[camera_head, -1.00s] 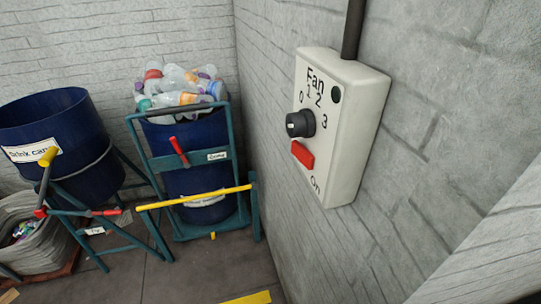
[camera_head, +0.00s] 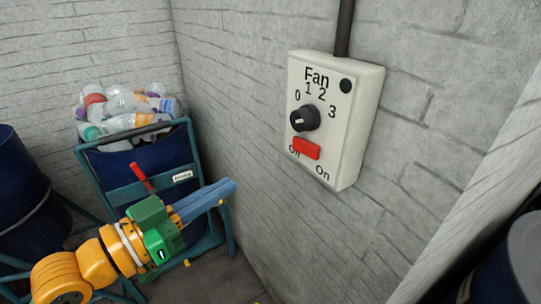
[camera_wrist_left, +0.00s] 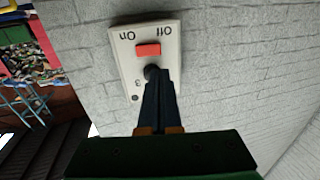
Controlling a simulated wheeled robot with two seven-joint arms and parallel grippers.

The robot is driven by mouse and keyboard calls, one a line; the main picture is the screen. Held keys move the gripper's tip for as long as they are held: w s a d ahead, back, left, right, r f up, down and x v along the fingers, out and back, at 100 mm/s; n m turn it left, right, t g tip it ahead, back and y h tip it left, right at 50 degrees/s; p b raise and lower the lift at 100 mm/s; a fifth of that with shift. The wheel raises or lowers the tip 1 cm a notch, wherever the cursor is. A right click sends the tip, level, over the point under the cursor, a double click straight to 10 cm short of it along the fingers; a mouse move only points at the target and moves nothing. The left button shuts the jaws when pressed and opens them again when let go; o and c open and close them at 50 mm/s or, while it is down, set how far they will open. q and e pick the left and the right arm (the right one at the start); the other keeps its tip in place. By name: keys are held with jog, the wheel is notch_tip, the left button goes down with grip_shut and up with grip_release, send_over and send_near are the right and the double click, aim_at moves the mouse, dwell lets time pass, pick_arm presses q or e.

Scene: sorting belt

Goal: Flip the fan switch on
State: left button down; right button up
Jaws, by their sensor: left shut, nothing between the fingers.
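The fan control box (camera_head: 362,128) is a pale box on the grey brick wall, right of centre in the head view. It has a black knob (camera_head: 305,118) with marks 0 to 3 and a red switch (camera_head: 306,149) below it, near the labels Off and On. I cannot tell which way the switch is set. My left gripper (camera_head: 230,187) is shut and empty, left of and lower than the box, apart from it in the head view. In the left wrist view the box (camera_wrist_left: 122,62) appears upside down, with the red switch (camera_wrist_left: 148,50) beyond the fingertips, which overlap the knob area.
A dark conduit (camera_head: 344,28) runs up from the box. A blue bin (camera_head: 115,172) of plastic bottles (camera_head: 125,110) stands in a teal frame behind my left arm. Another blue bin (camera_head: 22,195) is at the left edge. The wall around the box is clear.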

aim_at(306, 148)
pick_arm(q)
jog(key=p+x, duration=0.3)
jog(key=x, duration=1.1)
jog(key=shift+w+p, duration=0.2)
jog(key=shift+p, duration=0.15)
pick_arm(e)
jog(key=r, duration=0.3)
jog(key=shift+w+d+r, duration=0.15)
jog(key=shift+d+r, duration=0.05)
jog(key=shift+r, duration=0.15)
pick_arm(q)
jog(key=shift+d+f, duration=0.1)
pick_arm(e)
jog(key=shift+a, duration=0.1)
